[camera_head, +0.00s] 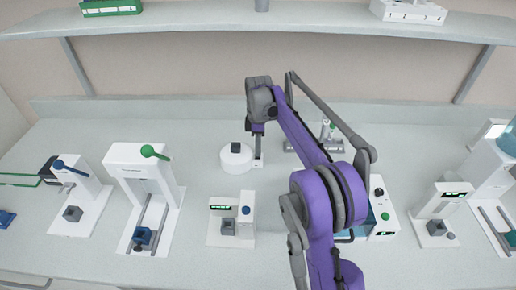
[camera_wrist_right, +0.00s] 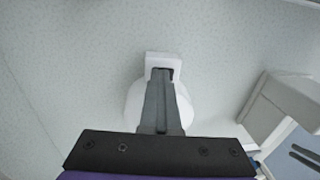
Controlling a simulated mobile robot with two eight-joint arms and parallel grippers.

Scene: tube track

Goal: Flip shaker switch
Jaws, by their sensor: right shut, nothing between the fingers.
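A small white round device (camera_head: 237,160), which looks like the shaker, stands on the bench with a dark piece on top. My right gripper (camera_head: 258,131) is over its right side, pointing down. In the right wrist view, the shut fingers (camera_wrist_right: 162,78) reach across the device (camera_wrist_right: 184,108) to a white block (camera_wrist_right: 153,58) on its edge. A small dark part with some red, perhaps the switch (camera_wrist_right: 174,72), shows beside the fingertips. I cannot tell whether they touch it, or which way it is set. My left gripper is out of view.
White instruments with a green knob (camera_head: 148,151) and a blue knob (camera_head: 59,164) stand at the left. A small display device (camera_head: 220,228) stands in front of the shaker. More devices (camera_head: 437,205) stand at the right. A shelf (camera_head: 200,22) spans the back.

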